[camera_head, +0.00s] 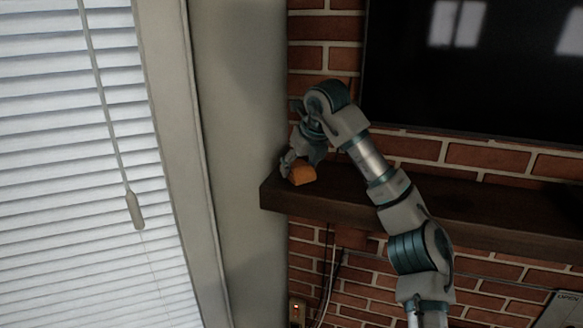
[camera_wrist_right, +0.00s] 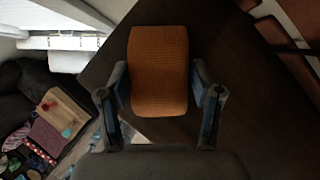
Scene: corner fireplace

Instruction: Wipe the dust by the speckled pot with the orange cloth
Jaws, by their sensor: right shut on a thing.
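The orange cloth (camera_head: 302,174) is at the left end of the dark wooden mantel shelf (camera_head: 480,212) in the head view. My right gripper (camera_head: 293,163) is shut on it. In the right wrist view the cloth (camera_wrist_right: 158,70) sits between the two fingers of my right gripper (camera_wrist_right: 160,100), over the dark shelf top (camera_wrist_right: 235,70). I cannot tell whether the cloth touches the shelf. No speckled pot and no dust can be made out in either view. My left gripper is not in view.
A dark screen (camera_head: 470,65) hangs on the brick wall (camera_head: 320,57) above the shelf. A window with white blinds (camera_head: 70,170) is at the left. White cables (camera_head: 328,275) hang below the shelf. In the right wrist view, a dark sofa (camera_wrist_right: 30,80) shows lower down, beyond the shelf edge.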

